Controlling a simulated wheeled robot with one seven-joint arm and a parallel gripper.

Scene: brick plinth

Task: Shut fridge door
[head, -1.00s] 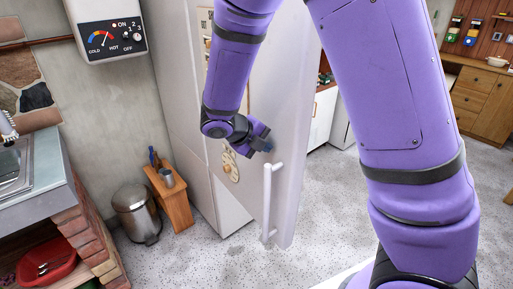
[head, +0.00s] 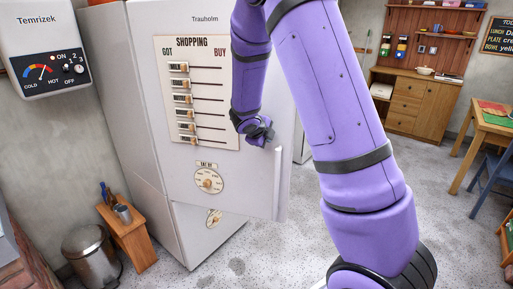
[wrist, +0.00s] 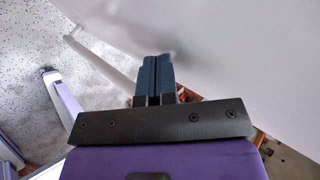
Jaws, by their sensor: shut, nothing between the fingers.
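The fridge (head: 125,120) is tall and white, with a shopping-list panel and a dial on its upper door (head: 240,190). That door stands ajar, its lower right corner out in front of the lower section (head: 200,245). A pale upright strip, perhaps its handle (head: 280,185), runs along the right edge. My gripper (head: 266,134) is at the outer face near that edge, partly hidden by its own links. In the wrist view its dark fingers (wrist: 152,65) are together and empty, close to the white door face (wrist: 240,45); I cannot tell whether they touch. A white bar (wrist: 100,52) is left of them.
A wooden stand (head: 128,235) with a cup and a metal bin (head: 90,255) stand left of the fridge. A wooden cabinet (head: 410,100), a table (head: 490,120) and a blue chair (head: 485,165) are at the right. Speckled floor (head: 440,200) between is clear.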

